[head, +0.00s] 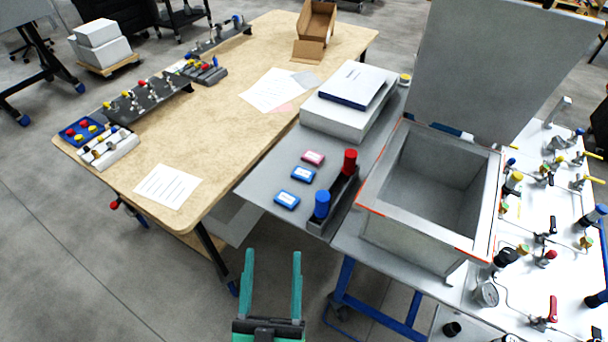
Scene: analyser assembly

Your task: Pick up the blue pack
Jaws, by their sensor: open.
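Two small blue packs with white labels lie flat on the grey table: one nearer the front edge (286,199) and one just behind it (302,174). A similar pink pack (313,157) lies behind them. My gripper (272,254) is at the bottom of the head view, with two green fingers spread apart and nothing between them. It is in front of the table, short of the packs and apart from them. The packs are in plain view.
A blue-topped cylinder (321,205) and a red-topped one (349,162) stand in a dark holder right of the packs. A large open grey box (384,212) is farther right. A white box (338,118) with a blue-edged book stands behind. A wooden table (225,150) adjoins at left.

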